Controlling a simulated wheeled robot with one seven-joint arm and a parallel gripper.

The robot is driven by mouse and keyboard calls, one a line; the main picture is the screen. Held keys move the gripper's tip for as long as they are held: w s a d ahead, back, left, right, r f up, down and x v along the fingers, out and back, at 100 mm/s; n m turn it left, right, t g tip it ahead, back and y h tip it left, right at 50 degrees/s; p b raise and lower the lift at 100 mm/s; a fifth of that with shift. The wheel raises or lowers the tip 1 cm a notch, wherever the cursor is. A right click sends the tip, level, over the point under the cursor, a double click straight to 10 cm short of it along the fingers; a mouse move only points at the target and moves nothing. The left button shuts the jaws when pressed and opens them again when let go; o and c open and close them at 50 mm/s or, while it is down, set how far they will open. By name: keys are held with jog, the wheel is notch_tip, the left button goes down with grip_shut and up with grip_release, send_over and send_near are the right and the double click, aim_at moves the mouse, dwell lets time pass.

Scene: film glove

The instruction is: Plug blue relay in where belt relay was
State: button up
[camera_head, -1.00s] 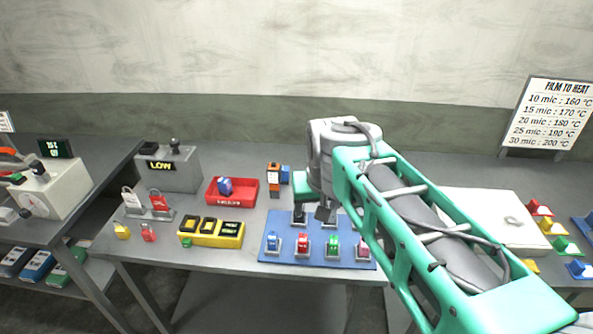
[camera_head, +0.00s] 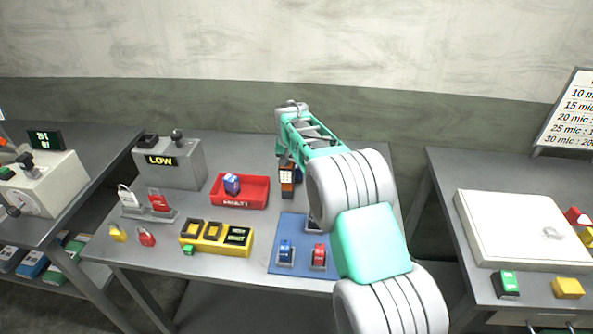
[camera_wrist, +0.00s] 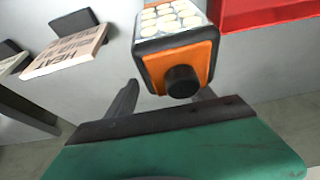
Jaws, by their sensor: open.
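My gripper (camera_wrist: 165,95) is open, its two dark fingers to either side of the near end of an orange and black block (camera_wrist: 178,62) with a white-dotted face and a black knob. I cannot tell whether they touch it. In the head view this block (camera_head: 287,178) stands right of the red tray (camera_head: 255,205), below my forearm. A blue relay-like block (camera_head: 231,183) lies in the tray. The blue board (camera_head: 276,268) carries a blue relay (camera_head: 285,250) and a red relay (camera_head: 319,256); my arm hides its right part. I cannot tell which socket was the belt relay's.
A yellow holder (camera_head: 232,249), padlocks (camera_head: 158,201) and a grey box marked LOW (camera_head: 170,172) stand left on the table. A gap separates this table from the right one, which bears a white panel (camera_head: 515,230).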

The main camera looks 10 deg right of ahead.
jog(key=shift+w+f, duration=0.3)
jog(key=shift+f, duration=0.3)
jog(key=shift+c, duration=0.3)
grip_shut()
